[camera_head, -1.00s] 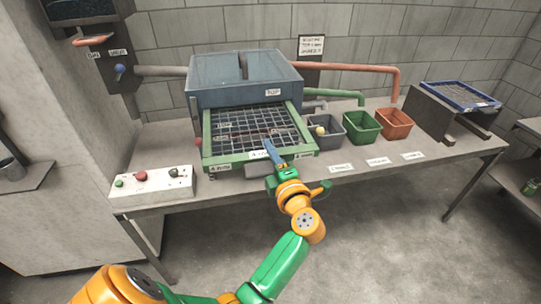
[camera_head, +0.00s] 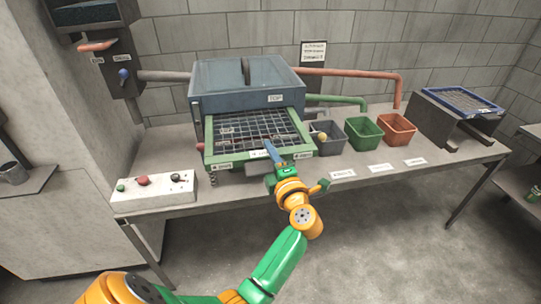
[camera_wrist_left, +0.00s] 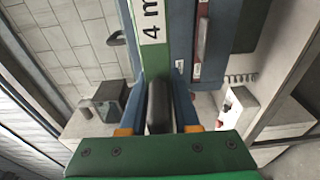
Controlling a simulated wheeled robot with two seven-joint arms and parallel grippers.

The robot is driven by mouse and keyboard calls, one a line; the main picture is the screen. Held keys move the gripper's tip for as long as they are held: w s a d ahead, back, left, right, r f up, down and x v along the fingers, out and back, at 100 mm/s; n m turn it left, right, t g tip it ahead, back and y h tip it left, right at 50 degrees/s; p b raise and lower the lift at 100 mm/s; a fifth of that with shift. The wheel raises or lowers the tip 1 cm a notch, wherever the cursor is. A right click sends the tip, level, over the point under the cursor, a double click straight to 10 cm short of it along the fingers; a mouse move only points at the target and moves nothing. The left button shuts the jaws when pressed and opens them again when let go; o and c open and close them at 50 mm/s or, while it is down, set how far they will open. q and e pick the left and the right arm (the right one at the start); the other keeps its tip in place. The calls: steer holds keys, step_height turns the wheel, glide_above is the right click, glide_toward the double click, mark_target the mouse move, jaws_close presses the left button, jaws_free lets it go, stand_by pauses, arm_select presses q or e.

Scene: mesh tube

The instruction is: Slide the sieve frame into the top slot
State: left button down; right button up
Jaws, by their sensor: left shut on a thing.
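The green sieve frame (camera_head: 209,140) with its wire mesh sticks out of the front of the blue-grey machine box (camera_head: 225,102), under the label reading TOP. Its rear part is hidden under the box. My left gripper (camera_head: 272,153) is at the middle of the frame's front edge and is shut on its handle. In the left wrist view, the fingers (camera_wrist_left: 172,108) close on a dark handle, and the green frame edge (camera_wrist_left: 152,62) carries a label reading "4 m". My right gripper is not in view.
Grey (camera_head: 328,138), green (camera_head: 362,133) and orange (camera_head: 397,131) bins stand right of the machine. A blue-framed sieve (camera_head: 464,101) lies on a dark stand (camera_head: 440,117). A white control box (camera_head: 153,191) sits at the table's front left.

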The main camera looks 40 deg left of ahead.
arm_select(q)
steer(key=shift+w+b+x, duration=0.25)
steer(key=shift+b+x, duration=0.2)
steer(key=shift+x, duration=2)
steer(key=c, duration=0.6)
jaws_free()
steer(key=shift+d, duration=0.15)
steer(key=shift+o, duration=0.2)
steer(key=shift+r, duration=0.1)
steer(key=shift+s, duration=0.1)
steer(key=shift+d, duration=0.25)
steer(key=p+v, duration=0.2)
steer(key=v, duration=0.4)
steer(key=shift+s+d+p, duration=0.1)
steer(key=shift+s+p, duration=0.05)
steer(key=shift+p, duration=0.2)
steer(key=shift+s+d, duration=0.2)
steer(key=shift+d, duration=0.05)
steer(key=shift+w+a, duration=0.1)
steer(key=shift+w, duration=0.05)
